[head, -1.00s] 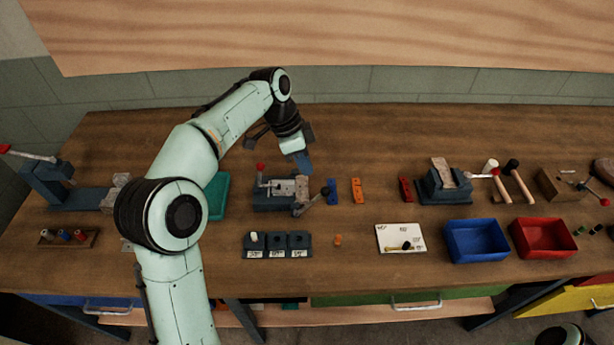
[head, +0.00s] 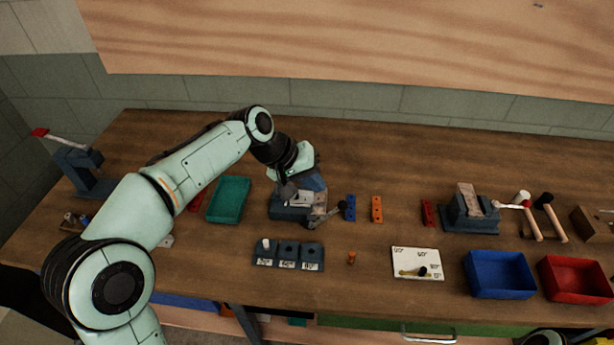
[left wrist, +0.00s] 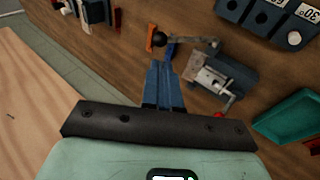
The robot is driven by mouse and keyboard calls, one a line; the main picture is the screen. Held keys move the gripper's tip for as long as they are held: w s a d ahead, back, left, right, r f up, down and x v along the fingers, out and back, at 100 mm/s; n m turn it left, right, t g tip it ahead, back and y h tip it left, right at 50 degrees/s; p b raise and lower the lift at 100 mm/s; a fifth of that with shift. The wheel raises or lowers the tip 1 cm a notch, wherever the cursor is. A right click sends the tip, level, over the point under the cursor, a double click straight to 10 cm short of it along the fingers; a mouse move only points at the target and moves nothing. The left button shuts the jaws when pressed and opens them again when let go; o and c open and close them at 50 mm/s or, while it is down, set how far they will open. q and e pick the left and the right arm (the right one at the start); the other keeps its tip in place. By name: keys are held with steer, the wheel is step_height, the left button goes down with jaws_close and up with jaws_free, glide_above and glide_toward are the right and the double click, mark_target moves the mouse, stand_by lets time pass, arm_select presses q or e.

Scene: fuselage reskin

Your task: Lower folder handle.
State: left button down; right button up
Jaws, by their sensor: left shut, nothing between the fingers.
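The folder (head: 290,212) is a small blue-grey bench tool with a metal top, partly hidden behind my left arm in the head view. It also shows in the left wrist view (left wrist: 225,72). A grey lever handle (head: 324,216) sticks out at its right side. In the left wrist view this handle (left wrist: 195,41) ends in a dark ball knob. A second, short lever there has a red knob (left wrist: 218,114). My left gripper (head: 316,184) is shut and empty, its blue fingers (left wrist: 161,66) just beside the folder. Contact with the handle cannot be told. My right gripper is not in view.
A green tray (head: 229,199) lies left of the folder. Blue (head: 350,207) and orange (head: 377,209) strips lie to its right. A labelled block (head: 288,255) stands in front. Blue (head: 500,275) and red (head: 572,280) bins are at right.

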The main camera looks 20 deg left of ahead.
mark_target(344, 204)
arm_select(q)
steer(key=x, duration=0.8)
steer(key=shift+w+d+f, duration=0.1)
steer(key=shift+d+f, duration=0.05)
steer(key=shift+f, duration=0.1)
steer(key=shift+w+d+f, duration=0.25)
steer(key=shift+d+f, duration=0.15)
steer(key=shift+d, duration=0.35)
